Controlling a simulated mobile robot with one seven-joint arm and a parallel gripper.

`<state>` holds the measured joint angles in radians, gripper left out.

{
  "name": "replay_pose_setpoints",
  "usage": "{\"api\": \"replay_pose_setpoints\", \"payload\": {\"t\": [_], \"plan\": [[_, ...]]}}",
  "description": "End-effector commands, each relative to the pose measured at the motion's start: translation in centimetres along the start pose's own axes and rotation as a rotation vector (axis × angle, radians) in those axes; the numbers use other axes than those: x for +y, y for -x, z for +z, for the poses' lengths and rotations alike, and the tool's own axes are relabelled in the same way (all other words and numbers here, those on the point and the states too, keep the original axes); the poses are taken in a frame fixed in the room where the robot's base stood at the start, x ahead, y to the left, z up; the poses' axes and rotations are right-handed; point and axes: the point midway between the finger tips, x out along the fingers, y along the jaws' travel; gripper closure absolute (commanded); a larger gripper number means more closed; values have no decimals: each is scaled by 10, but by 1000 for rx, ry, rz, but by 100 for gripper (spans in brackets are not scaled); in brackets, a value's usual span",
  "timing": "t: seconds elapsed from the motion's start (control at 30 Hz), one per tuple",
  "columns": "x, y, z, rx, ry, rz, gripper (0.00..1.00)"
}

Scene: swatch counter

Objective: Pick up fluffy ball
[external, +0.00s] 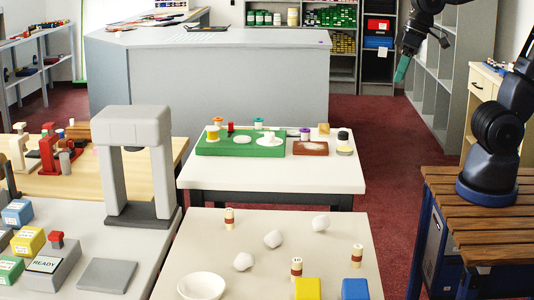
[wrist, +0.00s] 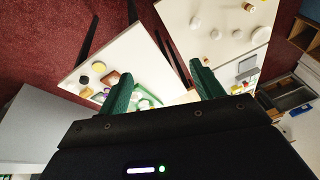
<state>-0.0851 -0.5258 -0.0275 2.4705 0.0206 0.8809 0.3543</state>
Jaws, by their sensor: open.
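Three white, roundish lumps lie on the front table: one at the back right (external: 320,223), one in the middle (external: 273,239) and one at the front left (external: 243,261). They look faceted or fuzzy; I cannot tell which is the fluffy ball. Pale round shapes on that table also show at the top of the wrist view, one of them a white lump (wrist: 237,33). My gripper (external: 402,68), with green fingers, is high at the upper right, far from the lumps. In the wrist view my gripper (wrist: 162,84) is open with nothing held between its fingers.
The front table (external: 210,240) also bears a white bowl (external: 201,286), several banded cylinders, a yellow block (external: 307,289) and a blue block (external: 355,289). Behind it, another table has a green tray (external: 215,149). A grey arch-shaped machine (external: 133,125) stands left.

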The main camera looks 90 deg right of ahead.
Motion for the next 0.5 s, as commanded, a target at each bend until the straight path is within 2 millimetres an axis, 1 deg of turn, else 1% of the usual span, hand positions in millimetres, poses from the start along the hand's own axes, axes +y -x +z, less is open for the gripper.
{"api": "replay_pose_setpoints", "payload": {"t": [0.03, 0.2, 0.37, 0.5], "plan": [[-6, -10, -8, -18, -40, 1, 34], [-26, -38, -29, -63, -195, 9, 34], [-46, -70, -46, -102, -343, 27, 34], [-62, -100, -58, -132, -470, 51, 34]]}}
